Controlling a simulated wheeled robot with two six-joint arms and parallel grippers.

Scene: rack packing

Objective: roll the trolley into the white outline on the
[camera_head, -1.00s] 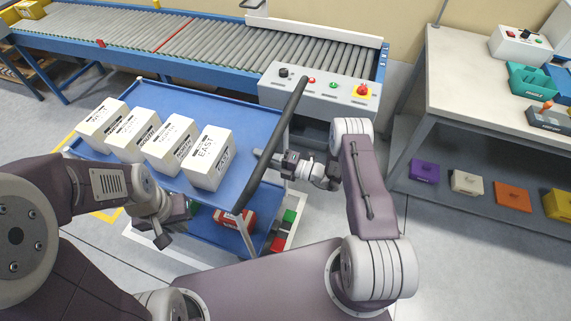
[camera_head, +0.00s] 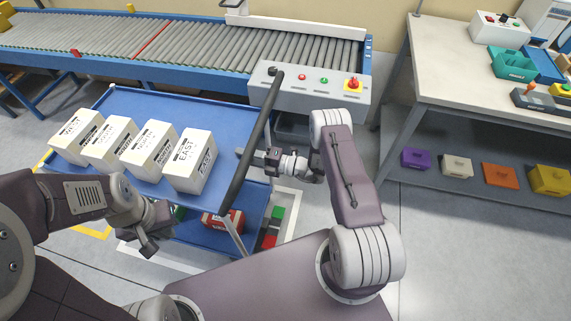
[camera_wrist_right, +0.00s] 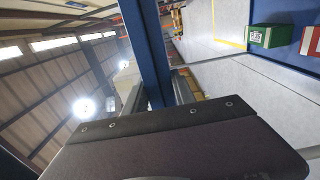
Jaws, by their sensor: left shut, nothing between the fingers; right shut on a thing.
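The blue trolley (camera_head: 140,102) stands left of centre in the head view, with several white labelled boxes (camera_head: 190,160) in a row on its top shelf. Its dark handle bar (camera_head: 246,165) slants along the right end. My right gripper (camera_head: 252,156) is shut on the handle bar; the fingers are small in the head view, and a blue bar (camera_wrist_right: 146,50) shows beyond my gripper in the right wrist view. My left gripper (camera_head: 150,243) is shut and empty, low beside the trolley's near side. A white line (camera_head: 294,212) shows beside the trolley's right end; I cannot tell whether it is the outline.
A roller conveyor (camera_head: 170,45) with a control panel (camera_head: 312,92) runs behind the trolley. A workbench (camera_head: 450,70) stands at right, with coloured boxes (camera_head: 500,175) on its lower shelf. A yellow floor line (camera_head: 92,232) shows at left. Floor at lower right (camera_head: 470,260) is clear.

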